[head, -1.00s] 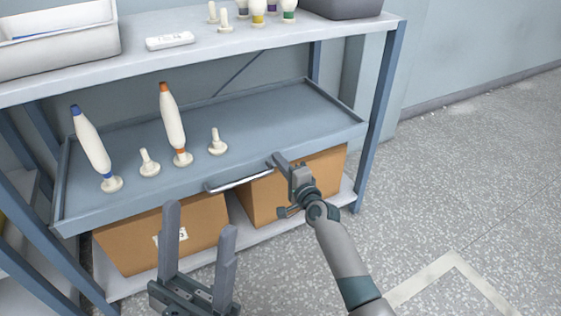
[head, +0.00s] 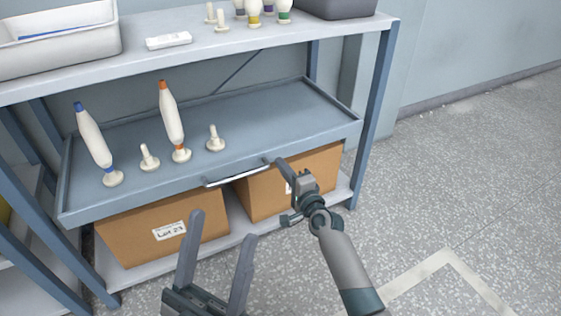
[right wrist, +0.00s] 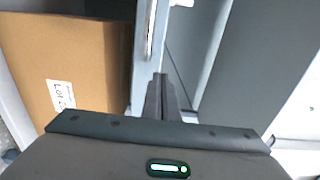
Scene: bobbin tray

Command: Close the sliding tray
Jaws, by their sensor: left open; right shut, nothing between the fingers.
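The sliding tray (head: 290,143) is a blue-grey, shallow-rimmed tray under the top shelf, with a metal bar handle (head: 237,172) on its front. The handle also shows in the right wrist view (right wrist: 150,30). My right gripper (head: 281,164) is shut and empty, its fingertips at the tray's front by the handle's right end. In the right wrist view its fingers (right wrist: 161,90) lie against or very near the tray's front edge; I cannot tell whether they touch. My left gripper (head: 223,226) is open and empty, low in front of the tray.
On the tray stand two full bobbins (head: 93,143) (head: 171,120) and two bare pegs (head: 149,158) (head: 215,138). Cardboard boxes (head: 130,237) sit below. A grey bin (head: 60,45), a white device (head: 168,41) and several spools stand on the top shelf. Floor at right is clear.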

